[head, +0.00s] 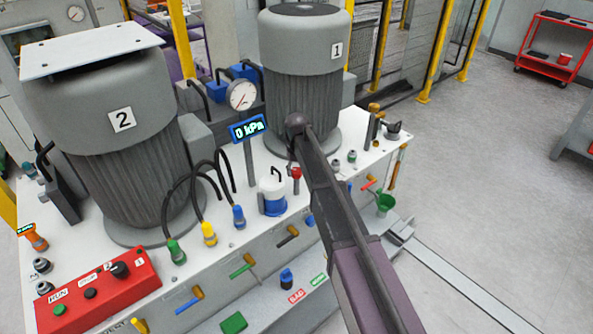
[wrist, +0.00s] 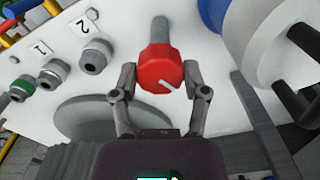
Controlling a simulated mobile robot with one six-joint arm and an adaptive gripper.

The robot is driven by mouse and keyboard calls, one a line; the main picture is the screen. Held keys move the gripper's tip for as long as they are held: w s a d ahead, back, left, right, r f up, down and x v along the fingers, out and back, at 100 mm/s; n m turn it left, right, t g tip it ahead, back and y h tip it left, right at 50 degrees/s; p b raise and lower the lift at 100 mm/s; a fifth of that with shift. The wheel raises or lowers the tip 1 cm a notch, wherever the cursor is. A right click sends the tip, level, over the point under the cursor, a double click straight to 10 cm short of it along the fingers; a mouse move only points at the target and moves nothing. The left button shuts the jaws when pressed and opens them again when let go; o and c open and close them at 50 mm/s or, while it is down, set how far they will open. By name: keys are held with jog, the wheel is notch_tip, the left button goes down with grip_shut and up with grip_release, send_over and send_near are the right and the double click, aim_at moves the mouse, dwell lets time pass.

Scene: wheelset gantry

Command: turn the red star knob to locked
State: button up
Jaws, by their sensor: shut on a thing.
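The red star knob (wrist: 160,70) is in the upper middle of the wrist view, with a grey stem behind it and a white pointer line on its face. The line slants toward the picture's lower right. My gripper (wrist: 160,77) has one finger on each side of the knob and is shut on it. In the head view a small red knob (head: 296,173) shows beside my arm, left of it. My fingers cannot be made out there. No locked mark can be read near the knob.
A blue-and-white canister (head: 272,192) stands close left of the knob. Motor 1 (head: 305,95) rises behind it. A gauge display (head: 248,129) reads 0 kPa. Numbered fittings (wrist: 92,62) show at the wrist view's left. Black hoses (head: 190,185) loop at left.

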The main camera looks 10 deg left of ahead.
jog(key=n, duration=0.6)
jog(key=shift+s+n, duration=0.1)
jog(key=shift+n, duration=0.2)
jog(key=n, duration=0.6)
dwell(0.3)
jog(key=o, duration=1.1)
jog(key=shift+o, duration=0.2)
